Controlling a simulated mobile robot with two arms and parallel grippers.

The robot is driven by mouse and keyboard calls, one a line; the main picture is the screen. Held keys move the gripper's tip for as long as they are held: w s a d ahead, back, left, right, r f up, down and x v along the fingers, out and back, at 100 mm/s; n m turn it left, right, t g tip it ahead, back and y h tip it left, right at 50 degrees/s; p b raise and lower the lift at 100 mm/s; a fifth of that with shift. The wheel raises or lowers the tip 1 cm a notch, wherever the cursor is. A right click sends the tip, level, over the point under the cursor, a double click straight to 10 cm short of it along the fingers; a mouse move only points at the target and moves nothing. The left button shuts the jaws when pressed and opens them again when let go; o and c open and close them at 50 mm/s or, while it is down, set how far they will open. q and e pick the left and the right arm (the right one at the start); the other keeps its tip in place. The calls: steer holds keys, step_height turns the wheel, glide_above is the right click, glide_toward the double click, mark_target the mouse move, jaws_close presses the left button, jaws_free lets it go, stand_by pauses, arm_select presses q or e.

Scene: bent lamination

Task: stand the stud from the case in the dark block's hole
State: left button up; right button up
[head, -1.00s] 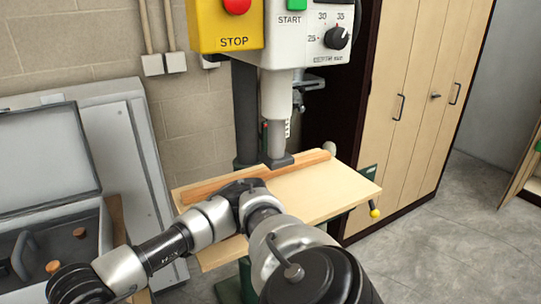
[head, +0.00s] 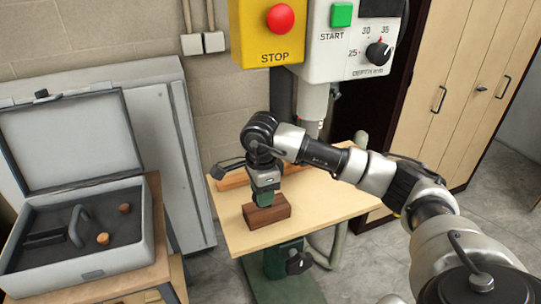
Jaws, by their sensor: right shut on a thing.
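The dark brown block (head: 267,213) is at the front of the pale drill-press table. My right gripper (head: 265,199) points down from above, shut on the block, its green fingers at the block's top. The fingers cover part of the top, and I cannot make out the hole. The open grey case (head: 152,238) stands at the left. In its dark insert are two round, wooden-looking pieces, one at the back right (head: 124,208) and one nearer the front (head: 103,239); they look like studs. My left gripper is not in view.
The drill press (head: 315,100), with a yellow STOP box (head: 264,38), rises behind the table (head: 335,205). A wooden fence strip (head: 232,181) lies along the table's back. The table right of the block is clear. A gap separates the case's wooden stand (head: 150,283) from the table.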

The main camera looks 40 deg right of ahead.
steer(key=w+d+r+m+p, duration=0.1)
steer(key=w+d+r+m, duration=0.15)
steer(key=m, duration=0.25)
arm_select(q)
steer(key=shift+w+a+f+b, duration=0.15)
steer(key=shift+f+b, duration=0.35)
steer(key=shift+b, duration=0.5)
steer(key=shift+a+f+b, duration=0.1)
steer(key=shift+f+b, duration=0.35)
steer(key=shift+b, duration=0.5)
arm_select(e)
steer(key=shift+s+d+f, duration=0.1)
steer(key=shift+f, duration=0.9)
steer(key=shift+s+d+f, duration=0.1)
steer(key=shift+s+f, duration=0.05)
steer(key=shift+f, duration=0.8)
steer(key=shift+s+d+f, duration=0.1)
steer(key=shift+f, duration=0.9)
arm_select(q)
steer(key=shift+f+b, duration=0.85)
arm_select(e)
steer(key=shift+f, duration=0.5)
steer(key=o, duration=1.2)
steer(key=shift+o, duration=0.3)
